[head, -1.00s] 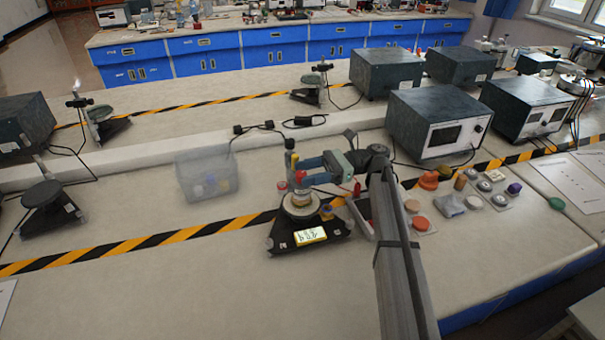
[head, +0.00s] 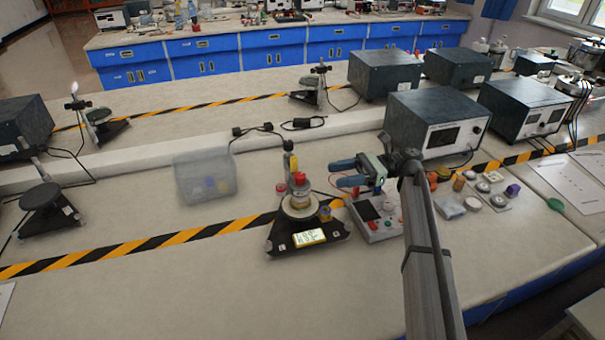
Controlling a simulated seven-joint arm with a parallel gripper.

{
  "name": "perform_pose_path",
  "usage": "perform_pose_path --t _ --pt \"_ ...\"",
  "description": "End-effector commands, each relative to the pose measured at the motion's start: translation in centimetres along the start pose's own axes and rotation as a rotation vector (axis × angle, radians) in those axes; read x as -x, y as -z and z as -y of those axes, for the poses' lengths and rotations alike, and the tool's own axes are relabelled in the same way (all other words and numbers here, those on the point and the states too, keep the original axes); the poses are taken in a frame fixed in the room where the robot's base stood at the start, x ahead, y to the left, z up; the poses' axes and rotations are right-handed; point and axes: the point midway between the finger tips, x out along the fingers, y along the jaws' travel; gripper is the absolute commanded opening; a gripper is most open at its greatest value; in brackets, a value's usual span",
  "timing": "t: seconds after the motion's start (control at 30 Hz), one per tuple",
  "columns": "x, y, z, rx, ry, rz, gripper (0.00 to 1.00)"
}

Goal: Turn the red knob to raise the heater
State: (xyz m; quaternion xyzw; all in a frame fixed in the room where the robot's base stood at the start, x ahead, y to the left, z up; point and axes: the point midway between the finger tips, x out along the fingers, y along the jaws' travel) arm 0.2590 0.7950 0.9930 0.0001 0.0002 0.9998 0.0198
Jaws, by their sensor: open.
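A black-based stand (head: 283,243) with a lit display (head: 309,237) sits at the table's middle. It bears a round plate with a brass-coloured cylinder (head: 299,198) on it. A red part (head: 299,178) shows just above the cylinder, beside a yellow-topped post (head: 290,163). A smaller red knob-like part (head: 281,188) shows at the post's left. I cannot tell which red part is the knob. My gripper (head: 337,173), with blue fingers, is open and empty to the right of the stand, apart from both red parts and pointing left.
A control box (head: 374,233) with a dark screen stands right of the stand, partly under my arm. A clear bin (head: 206,178) is at the left. Small coloured pieces lie at the right, before a dark instrument box (head: 432,120). The front left table is clear.

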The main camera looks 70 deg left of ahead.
Motion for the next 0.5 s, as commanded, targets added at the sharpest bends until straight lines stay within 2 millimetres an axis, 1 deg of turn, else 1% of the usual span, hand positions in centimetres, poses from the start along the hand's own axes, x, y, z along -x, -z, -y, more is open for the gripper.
perform_pose_path --t 0.03,0.1,0.2,0.27,0.37,0.4,0.5 --pt "0.1 0.0 -2.0 0.0 0.017 0.0 0.57" --pt "0.3 0.0 -3.4 0.0 0.054 0.0 0.57" --pt "0.0 0.0 -4.5 0.0 0.132 0.001 0.57" --pt "-0.3 0.0 -4.5 0.0 0.182 0.001 0.57" --pt "-0.3 0.0 -3.6 0.0 0.253 0.001 0.57" --pt "-0.1 0.0 -3.0 0.0 0.277 0.0 0.57" --pt "0.1 0.0 -2.1 0.0 0.316 0.0 0.57"
